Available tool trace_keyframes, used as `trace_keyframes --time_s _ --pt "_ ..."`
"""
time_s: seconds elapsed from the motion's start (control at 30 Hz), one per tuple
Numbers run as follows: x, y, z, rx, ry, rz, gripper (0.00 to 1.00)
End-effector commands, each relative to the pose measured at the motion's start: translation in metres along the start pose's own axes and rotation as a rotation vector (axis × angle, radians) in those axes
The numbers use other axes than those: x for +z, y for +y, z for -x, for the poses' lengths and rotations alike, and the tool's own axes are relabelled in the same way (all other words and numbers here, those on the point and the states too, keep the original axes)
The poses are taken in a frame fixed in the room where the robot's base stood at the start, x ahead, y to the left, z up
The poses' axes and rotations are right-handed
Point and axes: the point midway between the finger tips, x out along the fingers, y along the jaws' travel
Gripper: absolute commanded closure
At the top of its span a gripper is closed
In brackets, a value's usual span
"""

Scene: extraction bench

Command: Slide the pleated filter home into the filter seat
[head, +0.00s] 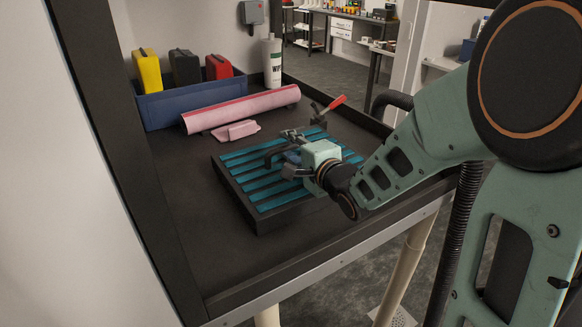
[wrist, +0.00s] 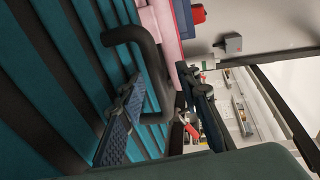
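A teal-and-black striped panel in a dark raised frame, apparently the pleated filter (head: 262,203), lies flat on the bench; its stripes fill the left of the wrist view (wrist: 62,70). A black loop handle (wrist: 132,36) rises from it. My gripper (head: 284,150) is low over the panel's middle. In the wrist view, my gripper's two blue-padded fingers (wrist: 162,88) are spread apart, with part of the handle showing between them; I cannot tell whether they touch it. I cannot tell the filter seat apart from the dark frame, and my gripper and arm hide part of the panel.
A clamp with a red lever (head: 333,104) stands at the panel's far edge. The bench's near left is clear.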

Motion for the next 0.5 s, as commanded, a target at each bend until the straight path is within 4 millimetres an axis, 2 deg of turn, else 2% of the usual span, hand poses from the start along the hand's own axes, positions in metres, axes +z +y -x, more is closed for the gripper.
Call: trace_keyframes --time_s 0.13,0.4,0.5 --pt "-0.0001 -0.0001 0.0001 0.0 0.0 0.0 0.7" --pt "0.0 -0.0001 0.0 0.0 0.0 0.0 1.0" --pt "0.0 -0.0001 0.0 0.0 0.0 0.0 1.0"
